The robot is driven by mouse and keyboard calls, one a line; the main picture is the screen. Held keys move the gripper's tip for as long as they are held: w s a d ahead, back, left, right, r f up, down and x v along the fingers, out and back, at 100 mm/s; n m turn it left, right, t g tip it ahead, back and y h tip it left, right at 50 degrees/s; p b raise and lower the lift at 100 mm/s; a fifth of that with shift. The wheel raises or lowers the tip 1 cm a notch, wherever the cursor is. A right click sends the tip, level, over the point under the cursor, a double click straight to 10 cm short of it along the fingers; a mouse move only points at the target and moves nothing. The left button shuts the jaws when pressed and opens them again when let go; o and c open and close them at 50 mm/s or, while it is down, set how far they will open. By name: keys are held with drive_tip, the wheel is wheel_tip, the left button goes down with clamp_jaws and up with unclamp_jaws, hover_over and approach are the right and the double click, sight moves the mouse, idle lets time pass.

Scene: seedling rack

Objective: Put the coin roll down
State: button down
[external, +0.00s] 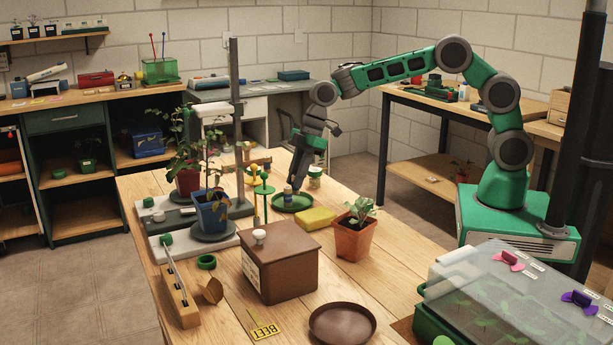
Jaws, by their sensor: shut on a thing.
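My gripper (293,181) points down over a round green dish (303,207) in the middle of the wooden table. It is shut on a small upright blue-and-tan cylinder, which looks like the coin roll (288,191). The roll's lower end is at the dish. At this size I cannot tell whether it touches the dish or hangs just above it. The fingers are small and dark, and partly hide the roll's upper end.
A brown box (281,268) stands in front. A small green-and-white jar (315,176) is close behind the gripper. A blue-potted plant (211,214) stands left.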

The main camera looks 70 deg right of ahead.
drive_tip(key=shift+f, duration=1.2)
drive_tip(key=c, duration=1.3)
unclamp_jaws()
drive_tip(key=shift+s+d+r, duration=0.1)
drive_tip(key=shift+r, duration=0.4)
drive_tip(key=v, duration=1.1)
drive_tip(key=s+d+f+m+h, duration=0.1)
drive_tip(key=s+d+m, duration=0.1)
drive_tip(key=s, duration=0.7)
drive_tip(key=s+d+f+m+h, duration=0.1)
drive_tip(key=s+d+m, duration=0.2)
drive_tip(key=s, duration=0.6)
drive_tip(key=s+d+f+m+h, duration=0.1)
drive_tip(key=s+d+m, duration=0.1)
drive_tip(key=s+m, duration=0.3)
drive_tip(key=shift+s+d+f+h, duration=0.15)
drive_tip(key=shift+s+f, duration=0.05)
drive_tip(key=shift+s, duration=0.9)
drive_tip(key=shift+s+d+f+h, duration=0.15)
drive_tip(key=shift+s, duration=0.95)
